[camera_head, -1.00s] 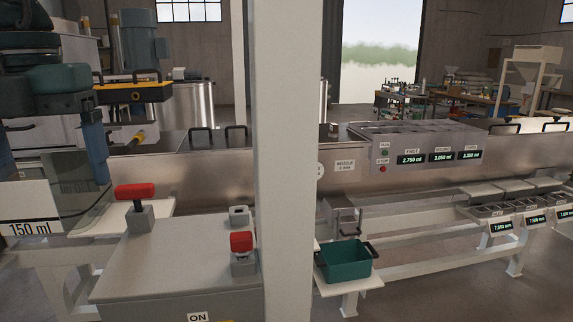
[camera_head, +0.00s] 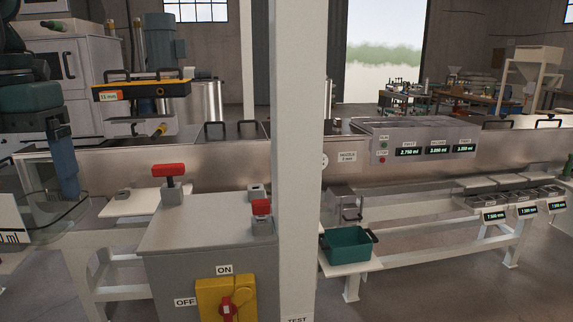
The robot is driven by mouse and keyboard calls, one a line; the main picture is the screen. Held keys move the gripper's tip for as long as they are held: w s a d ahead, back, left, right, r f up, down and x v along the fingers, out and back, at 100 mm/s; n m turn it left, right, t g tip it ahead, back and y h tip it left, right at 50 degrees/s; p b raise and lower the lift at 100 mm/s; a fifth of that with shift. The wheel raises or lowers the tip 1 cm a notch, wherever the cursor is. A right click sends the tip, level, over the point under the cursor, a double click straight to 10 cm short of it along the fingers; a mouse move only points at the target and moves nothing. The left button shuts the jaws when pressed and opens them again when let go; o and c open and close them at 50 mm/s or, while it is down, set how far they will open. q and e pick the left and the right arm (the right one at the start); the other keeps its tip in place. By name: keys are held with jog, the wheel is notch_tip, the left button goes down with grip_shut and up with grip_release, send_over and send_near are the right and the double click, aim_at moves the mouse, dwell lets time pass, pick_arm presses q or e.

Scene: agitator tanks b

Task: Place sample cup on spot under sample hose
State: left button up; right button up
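My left gripper (camera_head: 66,178) is at the left edge, with one blue finger visible at the rim of a clear sample cup. The sample cup (camera_head: 62,213) has a white label ending in "ml" and is cut off by the frame. It appears upright, held above the floor, left of the grey control box. The other finger is out of frame. My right gripper is not in view. I cannot clearly identify a sample hose or the spot under it.
A grey box (camera_head: 200,230) with red handles and a yellow switch stands in front, beside a white post (camera_head: 297,150). A white shelf (camera_head: 135,208) is left of the box. A green bin (camera_head: 347,245) sits on a small platform right of the post.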

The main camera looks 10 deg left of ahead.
pick_arm(q)
jog(key=s+a+f+m, duration=0.2)
jog(key=a+f+m, duration=0.3)
jog(key=a+f, duration=0.4)
notch_tip(320, 180, down, 11)
jog(key=w+d+m, duration=0.1)
jog(key=d+m, duration=0.1)
jog(key=m, duration=0.7)
jog(key=w+d+f+m, duration=0.1)
jog(key=d+f+m, duration=0.2)
jog(key=d+m, duration=0.4)
jog(key=w+d+f+m, duration=0.2)
jog(key=d+f+m, duration=0.2)
jog(key=d+m, duration=0.4)
jog(key=w+d+f+m+p, duration=0.1)
jog(key=w+d+f+m, duration=0.1)
jog(key=d+m, duration=0.5)
jog(key=shift+d+f+m, duration=0.15)
jog(key=shift+f+m, duration=0.55)
jog(key=shift+m, duration=0.4)
